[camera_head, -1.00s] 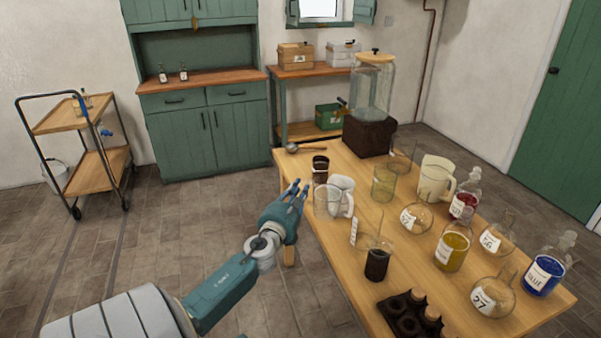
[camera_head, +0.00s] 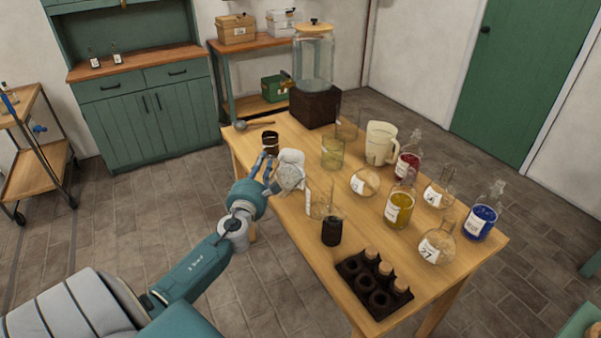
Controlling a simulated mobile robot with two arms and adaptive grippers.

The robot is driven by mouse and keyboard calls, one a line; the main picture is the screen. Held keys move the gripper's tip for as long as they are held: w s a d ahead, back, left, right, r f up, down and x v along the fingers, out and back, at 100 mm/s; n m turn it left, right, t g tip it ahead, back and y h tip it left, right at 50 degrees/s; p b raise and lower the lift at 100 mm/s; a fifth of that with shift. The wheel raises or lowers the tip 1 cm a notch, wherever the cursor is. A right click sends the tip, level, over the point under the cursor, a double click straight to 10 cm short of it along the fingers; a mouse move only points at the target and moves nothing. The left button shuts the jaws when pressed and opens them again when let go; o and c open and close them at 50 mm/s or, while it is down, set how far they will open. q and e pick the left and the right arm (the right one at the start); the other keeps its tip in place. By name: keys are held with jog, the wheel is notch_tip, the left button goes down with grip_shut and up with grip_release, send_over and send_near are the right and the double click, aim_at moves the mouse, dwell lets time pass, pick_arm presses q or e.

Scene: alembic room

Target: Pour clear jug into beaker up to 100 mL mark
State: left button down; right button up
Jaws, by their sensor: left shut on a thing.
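My left gripper (camera_head: 268,170) is at the left edge of the wooden table (camera_head: 375,245), shut on the clear jug (camera_head: 288,179). The clear jug is see-through and overlaps a white jug (camera_head: 291,157) behind it, so its outline is hard to make out. I cannot tell if it is lifted. A greenish glass beaker (camera_head: 333,151) stands near the table's middle, with another clear glass vessel (camera_head: 348,124) behind it. A clear vessel with a tall white label (camera_head: 319,199) stands right of the jug. No mL marks are legible. My right gripper is not in view.
A dark jar (camera_head: 332,231) and a dark rack (camera_head: 371,284) are at the front. A cream jug (camera_head: 380,143), a yellow bottle (camera_head: 399,208), a blue bottle (camera_head: 480,222) and round flasks crowd the right. A dark cup (camera_head: 270,142) stands behind the gripper.

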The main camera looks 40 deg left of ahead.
aim_at(274, 178)
pick_arm(q)
jog(key=shift+r+p, duration=0.3)
jog(key=shift+r, duration=0.15)
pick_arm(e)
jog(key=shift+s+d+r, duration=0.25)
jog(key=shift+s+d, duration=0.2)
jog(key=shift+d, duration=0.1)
pick_arm(q)
jog(key=shift+w+d+r+m+p, duration=0.15)
jog(key=shift+d+r+m+p, duration=0.15)
jog(key=shift+r+m+p, duration=0.2)
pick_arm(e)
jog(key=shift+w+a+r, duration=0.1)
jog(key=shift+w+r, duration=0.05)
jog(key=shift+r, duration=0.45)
pick_arm(q)
jog(key=shift+d+r+p, duration=0.15)
jog(key=shift+r+p, duration=0.05)
jog(key=shift+p, duration=0.25)
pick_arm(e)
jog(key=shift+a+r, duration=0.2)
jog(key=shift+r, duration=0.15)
pick_arm(q)
jog(key=shift+w+d+r+m+p, duration=0.1)
jog(key=shift+d+r+m+p, duration=0.15)
jog(key=shift+m+p, duration=0.2)
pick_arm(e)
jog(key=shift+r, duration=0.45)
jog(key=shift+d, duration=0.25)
